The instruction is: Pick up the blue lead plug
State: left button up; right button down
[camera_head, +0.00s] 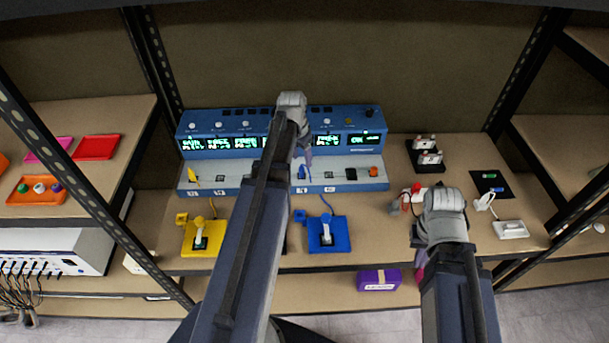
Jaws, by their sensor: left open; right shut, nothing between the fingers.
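The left arm hides part of the console. My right gripper (443,208) is lower right, over the shelf's front. It is shut and empty; its fingertips are largely hidden by its wrist.
The blue console (371,150) stands at the back of the shelf. A yellow switch block (200,240) and a blue one (335,237) stand in front. A black holder (425,155), a black mat (490,184) and a white piece (510,229) lie right. Dark rack posts (153,65) flank the shelf.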

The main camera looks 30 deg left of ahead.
aim_at(301, 168)
pick_arm(q)
jog(key=shift+w+a+f+b, duration=0.1)
jog(key=shift+w+f+b, duration=0.05)
jog(key=shift+f+b, duration=1.55)
jog(key=shift+w+a+f+b, duration=0.1)
jog(key=shift+f+b, duration=1.35)
jog(key=shift+f, duration=0.4)
jog(key=shift+r, duration=0.1)
grip_shut()
